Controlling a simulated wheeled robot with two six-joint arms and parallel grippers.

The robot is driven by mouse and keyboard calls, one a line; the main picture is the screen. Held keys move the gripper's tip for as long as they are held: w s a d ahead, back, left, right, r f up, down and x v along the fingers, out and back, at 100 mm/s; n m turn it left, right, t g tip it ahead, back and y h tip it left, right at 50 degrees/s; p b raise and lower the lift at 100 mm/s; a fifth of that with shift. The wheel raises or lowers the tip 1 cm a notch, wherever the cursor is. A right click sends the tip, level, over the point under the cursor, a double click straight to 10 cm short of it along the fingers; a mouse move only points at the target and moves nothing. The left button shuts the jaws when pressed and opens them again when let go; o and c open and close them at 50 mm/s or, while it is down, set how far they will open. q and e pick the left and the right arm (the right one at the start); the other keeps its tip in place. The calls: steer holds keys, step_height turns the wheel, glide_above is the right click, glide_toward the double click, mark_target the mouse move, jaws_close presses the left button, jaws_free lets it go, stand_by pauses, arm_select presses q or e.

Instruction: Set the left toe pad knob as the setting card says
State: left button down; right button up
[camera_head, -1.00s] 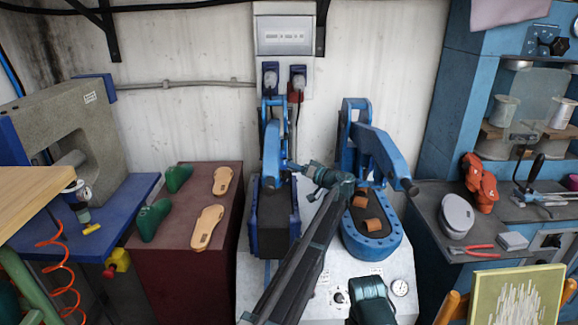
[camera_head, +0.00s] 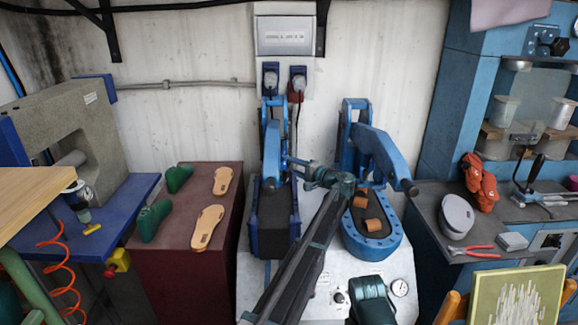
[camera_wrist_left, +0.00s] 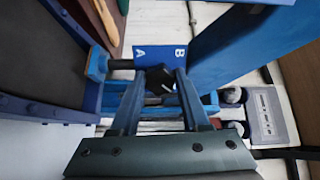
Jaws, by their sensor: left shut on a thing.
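The left press (camera_head: 273,215), blue with a dark pad, stands on the metal machine top. My left gripper (camera_head: 294,168) reaches across to its right side. In the left wrist view the gripper (camera_wrist_left: 158,76) is shut on a small black knob (camera_wrist_left: 158,79) that has a white mark. The knob sits in front of a blue plate (camera_wrist_left: 159,52) lettered A and B. I cannot tell which letter the mark points at. A white panel (camera_head: 286,37) on the wall carries small text that I cannot read.
The right press (camera_head: 372,246), also blue, holds brown pieces close beside my left arm. A maroon table (camera_head: 180,255) with soles and green lasts stands to the left. A grey bench (camera_head: 480,232) with tools stands to the right.

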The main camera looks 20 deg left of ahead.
arm_select(q)
steer(key=shift+m, duration=0.5)
steer(key=shift+c, duration=1.9)
jaws_free()
steer(key=shift+d, duration=0.1)
